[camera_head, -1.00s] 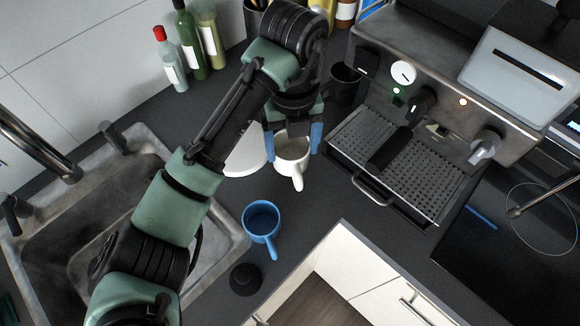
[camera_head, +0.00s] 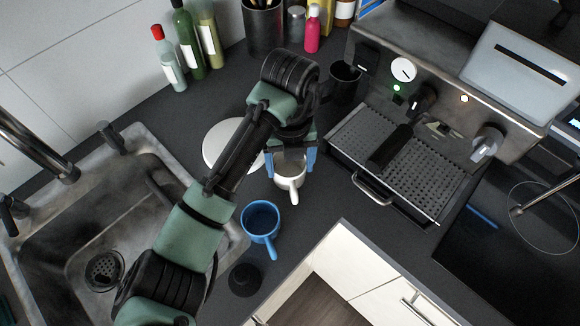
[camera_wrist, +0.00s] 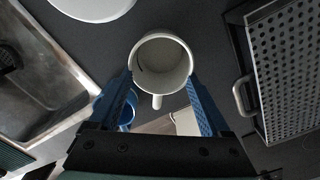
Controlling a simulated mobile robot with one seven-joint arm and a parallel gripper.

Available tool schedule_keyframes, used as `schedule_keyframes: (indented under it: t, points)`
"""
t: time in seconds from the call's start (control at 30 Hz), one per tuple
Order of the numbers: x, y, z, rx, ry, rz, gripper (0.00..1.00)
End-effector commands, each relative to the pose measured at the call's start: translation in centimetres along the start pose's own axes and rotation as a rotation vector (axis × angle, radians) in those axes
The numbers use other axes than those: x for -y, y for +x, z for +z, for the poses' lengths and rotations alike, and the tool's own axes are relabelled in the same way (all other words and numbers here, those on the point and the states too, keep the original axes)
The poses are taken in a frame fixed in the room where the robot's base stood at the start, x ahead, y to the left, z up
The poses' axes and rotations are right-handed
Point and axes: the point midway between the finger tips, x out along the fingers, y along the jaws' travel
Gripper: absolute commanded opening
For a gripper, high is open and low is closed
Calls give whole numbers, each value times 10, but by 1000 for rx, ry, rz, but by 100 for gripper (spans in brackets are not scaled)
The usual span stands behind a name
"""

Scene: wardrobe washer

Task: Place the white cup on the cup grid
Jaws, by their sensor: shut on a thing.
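The white cup (camera_head: 289,179) is upright between the blue fingers of my gripper (camera_head: 291,160), which is shut on it. In the wrist view I look down into the cup (camera_wrist: 160,62), with its handle toward my gripper (camera_wrist: 165,95). I cannot tell whether its base touches the counter. The cup grid is most likely the perforated metal tray (camera_head: 420,180) at the front of the coffee machine, right of the cup and apart from it. It also shows at the right of the wrist view (camera_wrist: 293,70).
A blue cup (camera_head: 261,222) and a black round object (camera_head: 245,279) stand on the counter near its front edge. A white plate (camera_head: 216,146) lies left of my gripper. The sink (camera_head: 70,240) is at left. The portafilter handle (camera_head: 390,147) overhangs the tray.

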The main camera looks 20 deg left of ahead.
Motion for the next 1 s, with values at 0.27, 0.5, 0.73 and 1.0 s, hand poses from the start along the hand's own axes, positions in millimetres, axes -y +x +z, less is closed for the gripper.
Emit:
schedule_keyframes:
  t: [0.27,0.5,0.73,1.0]
  points:
    - [-1,20,1,2,-1,0,0]
    - [0,23,0,2,-1,0,0]
    - [0,25,0,1,-1,1,100]
    - [0,26,1,2,-1,0,100]
